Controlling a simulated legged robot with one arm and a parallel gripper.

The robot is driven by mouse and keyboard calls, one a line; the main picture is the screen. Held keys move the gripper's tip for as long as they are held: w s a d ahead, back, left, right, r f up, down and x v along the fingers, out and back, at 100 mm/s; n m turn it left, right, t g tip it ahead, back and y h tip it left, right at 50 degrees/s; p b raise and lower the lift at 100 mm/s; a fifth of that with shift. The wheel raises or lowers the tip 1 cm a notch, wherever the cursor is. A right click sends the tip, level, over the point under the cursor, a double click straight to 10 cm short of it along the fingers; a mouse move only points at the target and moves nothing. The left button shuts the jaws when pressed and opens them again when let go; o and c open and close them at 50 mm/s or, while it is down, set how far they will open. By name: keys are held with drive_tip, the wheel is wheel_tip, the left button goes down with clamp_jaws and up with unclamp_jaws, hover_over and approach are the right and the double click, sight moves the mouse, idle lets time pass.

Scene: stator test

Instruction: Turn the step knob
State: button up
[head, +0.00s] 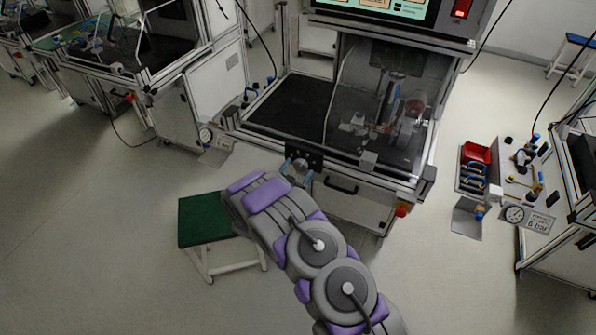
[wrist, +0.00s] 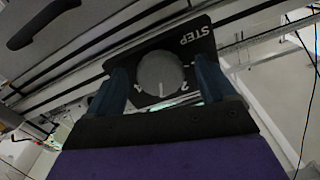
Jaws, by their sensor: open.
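The step knob (wrist: 160,73) is a round grey dial on a black plate (wrist: 202,47) lettered STEP, which appears upside down in the wrist view. A white mark shows near the dial's lower edge, with a numeral 2 beside it. My gripper (wrist: 163,82) is open, with one blue finger on each side of the knob. I cannot tell whether the fingers touch it. In the head view, my gripper (head: 298,170) is at the black plate (head: 316,155) on the front of the test station, and the arm partly hides that area.
The station (head: 290,105) has a dark work surface and a clear guard. A black drawer handle (head: 341,187) is below right of the plate. A green-topped stool (head: 205,220) stands beside my arm. A gauge stand and red bin (head: 476,153) are at right. Floor at left is clear.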

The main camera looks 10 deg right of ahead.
drive_tip(key=shift+w+d, duration=0.3)
drive_tip(key=shift+w, duration=0.1)
drive_tip(key=c, duration=1.1)
